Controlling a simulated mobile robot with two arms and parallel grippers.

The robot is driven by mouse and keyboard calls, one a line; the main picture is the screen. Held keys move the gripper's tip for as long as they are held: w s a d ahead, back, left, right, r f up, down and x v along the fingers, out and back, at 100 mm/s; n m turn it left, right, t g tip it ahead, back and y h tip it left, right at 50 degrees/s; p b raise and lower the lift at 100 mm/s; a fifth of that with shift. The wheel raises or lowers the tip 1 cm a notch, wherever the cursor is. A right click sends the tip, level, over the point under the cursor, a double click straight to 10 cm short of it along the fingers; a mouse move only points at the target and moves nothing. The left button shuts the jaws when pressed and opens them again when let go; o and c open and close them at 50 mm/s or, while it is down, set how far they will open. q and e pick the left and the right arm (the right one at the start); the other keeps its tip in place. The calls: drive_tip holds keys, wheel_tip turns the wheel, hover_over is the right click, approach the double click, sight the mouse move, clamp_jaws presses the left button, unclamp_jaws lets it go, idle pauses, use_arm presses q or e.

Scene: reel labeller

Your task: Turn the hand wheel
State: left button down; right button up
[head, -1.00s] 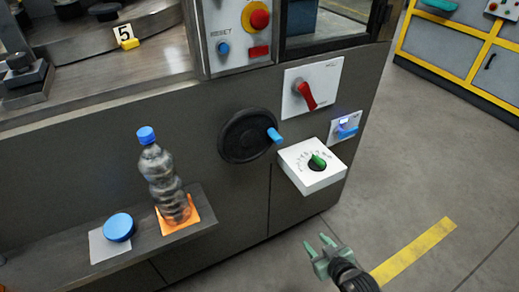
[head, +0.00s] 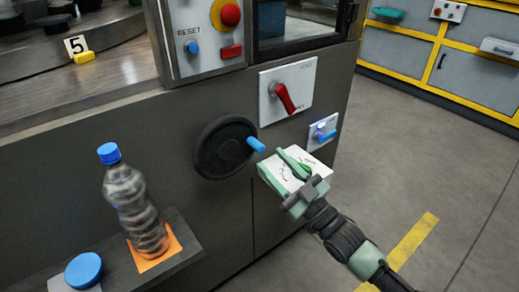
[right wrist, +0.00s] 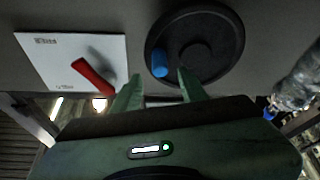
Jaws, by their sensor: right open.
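The black hand wheel (head: 222,147) is mounted on the dark front panel of the machine. Its blue handle (head: 256,145) sticks out at the wheel's right side. My left gripper is not in view.
A red rotary switch (head: 285,97) and a blue switch (head: 323,134) are close by. A bottle (head: 134,205) and a blue round cap (head: 84,270) are on the lower ledge.

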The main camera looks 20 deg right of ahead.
sight(262, 151)
drive_tip(key=x, duration=0.5)
drive_tip(key=shift+w+a, duration=0.2)
drive_tip(key=shift+w, duration=0.05)
clamp_jaws()
idle(1.2)
